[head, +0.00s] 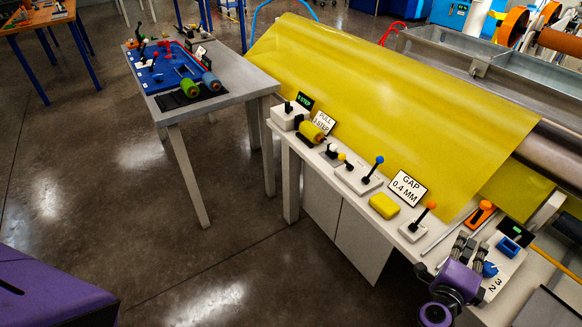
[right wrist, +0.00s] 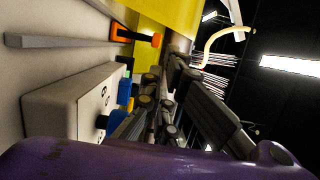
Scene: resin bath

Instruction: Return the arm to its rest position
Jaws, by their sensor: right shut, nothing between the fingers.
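My right gripper (head: 467,243) is at the lower right of the head view, at the near edge of the white bench. Its dark fingers are shut and empty, beside a white box with a blue knob (head: 490,269) and printed numerals. In the right wrist view the fingers (right wrist: 165,100) extend over or beside that box (right wrist: 75,105); whether they touch it I cannot tell. The blue knob (right wrist: 108,122) is close to the fingers there. My left gripper is in neither view.
The bench carries an orange-knobbed lever (head: 430,206), a yellow block (head: 384,205), a blue-knobbed lever (head: 378,162) and an orange-handled tool (head: 481,211). A yellow sheet (head: 400,110) slopes behind. A grey table (head: 235,90) stands left. Open floor (head: 150,240) lies front left.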

